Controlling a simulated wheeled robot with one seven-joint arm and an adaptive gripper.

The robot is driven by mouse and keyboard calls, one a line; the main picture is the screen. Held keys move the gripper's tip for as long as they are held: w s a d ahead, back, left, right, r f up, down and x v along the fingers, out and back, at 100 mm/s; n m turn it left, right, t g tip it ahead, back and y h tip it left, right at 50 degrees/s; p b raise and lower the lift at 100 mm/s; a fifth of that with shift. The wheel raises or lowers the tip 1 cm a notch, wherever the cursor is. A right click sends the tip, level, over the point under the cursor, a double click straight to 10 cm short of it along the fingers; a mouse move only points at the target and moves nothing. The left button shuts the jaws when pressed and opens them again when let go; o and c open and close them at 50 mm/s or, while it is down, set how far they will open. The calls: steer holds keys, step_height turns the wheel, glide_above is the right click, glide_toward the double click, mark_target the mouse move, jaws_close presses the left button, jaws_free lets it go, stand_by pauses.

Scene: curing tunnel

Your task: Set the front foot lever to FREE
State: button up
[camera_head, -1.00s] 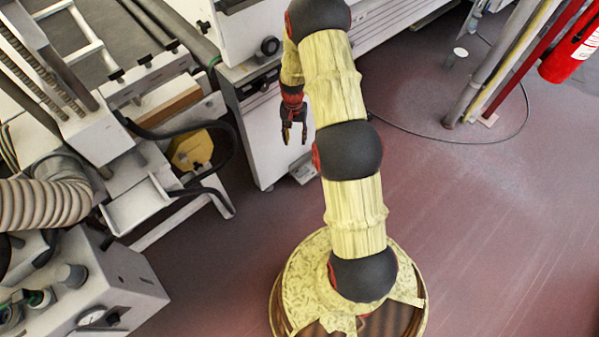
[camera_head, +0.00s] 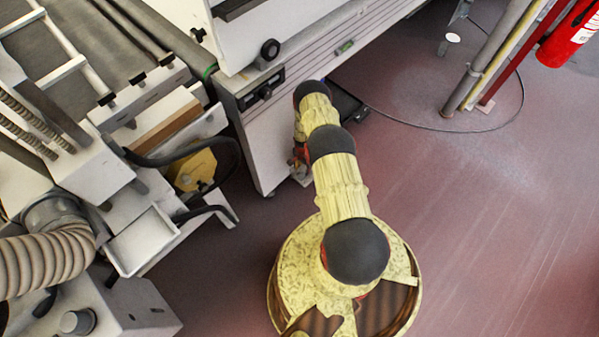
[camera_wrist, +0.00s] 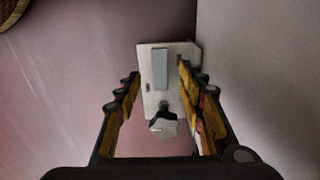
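In the wrist view a pale rectangular foot plate (camera_wrist: 150,96) stands out from the machine wall over the reddish floor. A grey strip (camera_wrist: 160,68) lies along it, and a shiny metal knob-like part (camera_wrist: 162,122) sits at its near end. I cannot tell which part is the lever, and no FREE marking is legible. My gripper (camera_wrist: 158,74) is open, its yellow and black fingers on either side of the plate and knob in the picture. Contact is not clear. In the head view my arm mostly hides the gripper, low by the machine's front corner.
The white machine (camera_head: 270,135) rises beside the gripper; its smooth side fills the right of the wrist view. A yellow part (camera_head: 190,172) and black hoses are left of it. Posts and a red extinguisher (camera_head: 570,35) stand at the right. The floor (camera_head: 480,220) at right is clear.

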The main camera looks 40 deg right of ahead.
mark_target(302, 176)
step_height(302, 176, down, 7)
steer(key=b, duration=0.2)
steer(key=shift+b, duration=0.4)
steer(key=shift+c, duration=0.5)
jaws_close()
